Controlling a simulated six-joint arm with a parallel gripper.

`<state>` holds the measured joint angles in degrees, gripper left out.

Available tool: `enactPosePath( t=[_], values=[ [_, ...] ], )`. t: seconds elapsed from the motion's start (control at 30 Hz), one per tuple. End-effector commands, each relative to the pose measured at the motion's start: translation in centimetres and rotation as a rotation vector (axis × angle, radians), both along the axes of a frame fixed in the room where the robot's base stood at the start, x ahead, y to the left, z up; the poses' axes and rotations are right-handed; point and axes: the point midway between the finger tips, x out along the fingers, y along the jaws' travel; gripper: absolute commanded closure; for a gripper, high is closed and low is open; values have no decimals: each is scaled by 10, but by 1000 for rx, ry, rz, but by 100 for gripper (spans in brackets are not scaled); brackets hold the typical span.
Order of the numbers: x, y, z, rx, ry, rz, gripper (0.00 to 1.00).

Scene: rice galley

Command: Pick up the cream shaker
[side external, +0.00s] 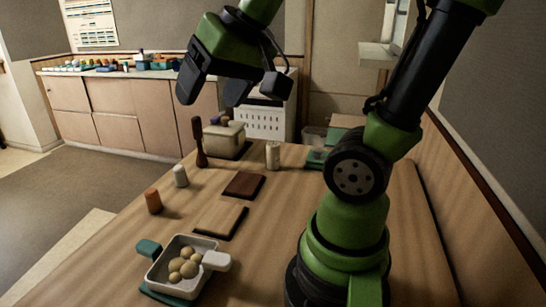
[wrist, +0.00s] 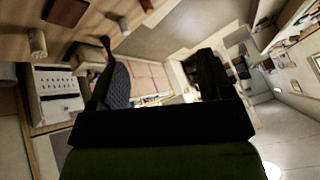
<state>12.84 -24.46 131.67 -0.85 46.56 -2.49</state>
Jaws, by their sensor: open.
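A cream shaker (side external: 272,155) stands upright on the wooden table, to the right of the lidded pot, in the side view. It also shows at the upper left of the wrist view (wrist: 38,43). A second pale, whiter shaker (side external: 180,176) stands further left, near the table's left edge. My gripper (side external: 214,90) is open and empty, high above the far part of the table. Its two dark fingers (wrist: 160,78) are spread in the wrist view, with nothing between them but the distant room. It is apart from every shaker.
A dark pepper mill (side external: 200,145) and a beige pot (side external: 225,140) stand beyond the two boards, dark (side external: 244,185) and light (side external: 220,221). An orange-brown shaker (side external: 153,201) stands at left. A white dish (side external: 160,272) of round pieces is in front. Bare table lies between.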

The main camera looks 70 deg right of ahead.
Motion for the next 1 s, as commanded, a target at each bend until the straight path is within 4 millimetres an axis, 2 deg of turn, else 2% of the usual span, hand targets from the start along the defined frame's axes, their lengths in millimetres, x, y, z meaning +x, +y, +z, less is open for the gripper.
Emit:
enactPosePath(
  t=[0.03,0.1,0.17,0.3,0.37,0.4,0.5,0.6,0.7,0.8,1.0],
  values=[
    [18,-24,-4,-15,27,-61,27],
    [37,-56,-10,-39,53,-127,27],
    [51,-87,-18,-58,76,-181,27],
    [67,-166,-49,-89,135,-305,27],
    [66,-201,-67,-99,162,-354,27],
    [63,-224,-81,-104,180,-387,27],
    [48,-276,-116,-113,222,-460,27],
    [28,-314,-147,-114,255,-517,27],
    [11,-338,-170,-115,277,-553,27],
    [2,-349,-183,-114,289,-571,27],
    [4,-360,-210,-114,294,-574,27]
  ],
)
